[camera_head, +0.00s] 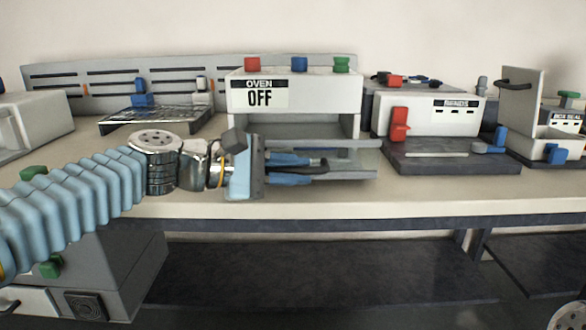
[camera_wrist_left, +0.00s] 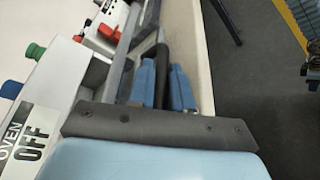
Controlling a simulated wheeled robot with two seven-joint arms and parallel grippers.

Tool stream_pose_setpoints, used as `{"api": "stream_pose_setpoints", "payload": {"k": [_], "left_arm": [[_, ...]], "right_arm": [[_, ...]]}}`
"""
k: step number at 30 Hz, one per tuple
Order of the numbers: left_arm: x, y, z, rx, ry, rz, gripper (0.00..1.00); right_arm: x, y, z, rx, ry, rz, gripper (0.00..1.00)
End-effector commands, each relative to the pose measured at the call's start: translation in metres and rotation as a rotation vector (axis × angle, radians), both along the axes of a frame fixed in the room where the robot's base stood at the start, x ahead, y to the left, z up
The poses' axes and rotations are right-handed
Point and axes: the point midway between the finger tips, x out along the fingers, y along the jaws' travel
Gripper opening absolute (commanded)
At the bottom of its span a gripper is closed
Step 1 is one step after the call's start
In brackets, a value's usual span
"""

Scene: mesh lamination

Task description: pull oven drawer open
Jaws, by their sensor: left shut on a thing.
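The white oven (camera_head: 350,92) stands on the bench with a label reading "OVEN OFF", which also shows in the wrist view (camera_wrist_left: 28,138). Its grey drawer (camera_head: 350,172) sticks out in front of the oven body. My left gripper (camera_head: 318,165) reaches in from the left, low in front of the oven. Its blue fingers (camera_wrist_left: 163,85) are shut on the dark drawer handle (camera_wrist_left: 161,52). The gripper body hides the drawer's left part.
A "BENDS" device (camera_head: 435,110) with a red lever and dark base stands right of the oven. The bench's front edge (camera_head: 420,208) runs just below the gripper.

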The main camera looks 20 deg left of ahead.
Motion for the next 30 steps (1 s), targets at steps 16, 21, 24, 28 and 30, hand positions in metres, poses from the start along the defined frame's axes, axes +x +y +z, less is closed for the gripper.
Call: {"api": "stream_pose_setpoints", "payload": {"k": [16, 21, 24, 28, 30], "left_arm": [[-0.001, 0.0, 0.0, 0.001, 0.001, 0.002, 0.4], [-0.001, 0.0, 0.0, 0.001, 0.0, 0.001, 0.4], [-0.002, 0.002, 0.001, 0.0, 0.0, 0.001, 0.4], [-0.01, 0.013, 0.004, 0.0, -0.001, 0.004, 0.4], [-0.018, 0.024, 0.008, 0.001, -0.002, 0.005, 0.4]], "right_arm": [[0.0, 0.0, 0.0, 0.0, 0.0, 0.0, 0.0], [0.0, 0.0, 0.0, 0.0, 0.001, 0.0, 0.0], [0.0, 0.0, 0.0, 0.0, 0.0, 0.0, 0.0], [0.0, 0.0, 0.001, 0.0, 0.0, 0.0, 0.0], [0.0, 0.0, 0.001, 0.0, 0.0, 0.0, 0.0]]}}
